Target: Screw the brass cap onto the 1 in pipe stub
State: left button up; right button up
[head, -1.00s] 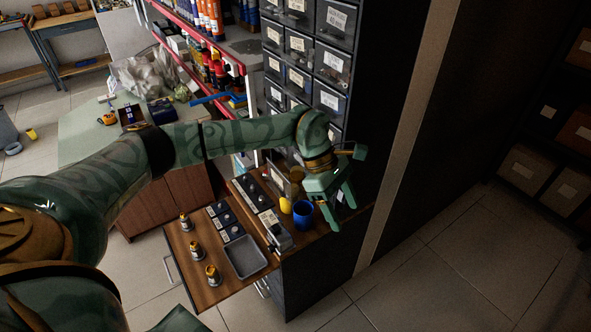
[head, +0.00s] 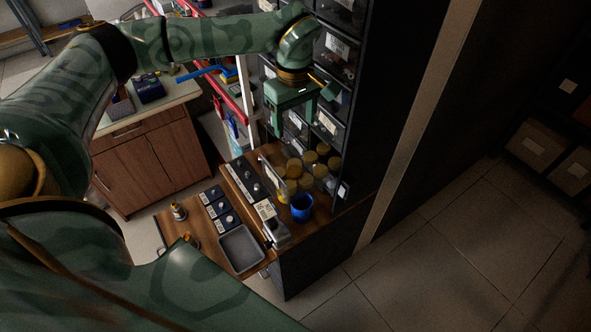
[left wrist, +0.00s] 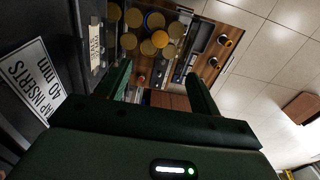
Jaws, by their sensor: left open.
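My left gripper (head: 295,128) hangs open and empty in front of the drawer wall, above several round brass-coloured pieces (head: 310,160) at the back of the wooden bench. These pieces also show beyond the open fingers in the left wrist view (left wrist: 148,47). I cannot tell which of them, if any, is the brass cap. Upright metal fittings with orange-brown bands stand on the bench's left side, one at the back (head: 178,210) and one partly hidden by my arm (head: 191,241). Two show in the left wrist view (left wrist: 222,40). Their sizes are unreadable. My right gripper is out of view.
A blue cup (head: 302,208) stands in front of the brass-coloured pieces. A grey tray (head: 241,250) and dark blue boxes (head: 222,208) lie on the bench. The labelled drawers (head: 340,45) rise close behind my gripper. Open floor (head: 440,250) lies right.

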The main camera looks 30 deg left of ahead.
pick_arm(q)
notch_tip(320, 180, down, 3)
jog(key=b, duration=0.2)
send_over(294, 171)
notch_tip(294, 171, down, 7)
jog(key=shift+w+a+f, duration=0.1)
jog(key=shift+f, duration=0.45)
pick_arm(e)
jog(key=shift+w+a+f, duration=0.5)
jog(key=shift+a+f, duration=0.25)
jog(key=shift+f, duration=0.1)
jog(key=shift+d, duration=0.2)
pick_arm(q)
notch_tip(294, 171, down, 5)
jog(key=shift+f+b, duration=0.1)
jog(key=shift+b, duration=0.2)
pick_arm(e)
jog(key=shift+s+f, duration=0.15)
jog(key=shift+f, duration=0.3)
pick_arm(q)
jog(key=c, duration=1.1)
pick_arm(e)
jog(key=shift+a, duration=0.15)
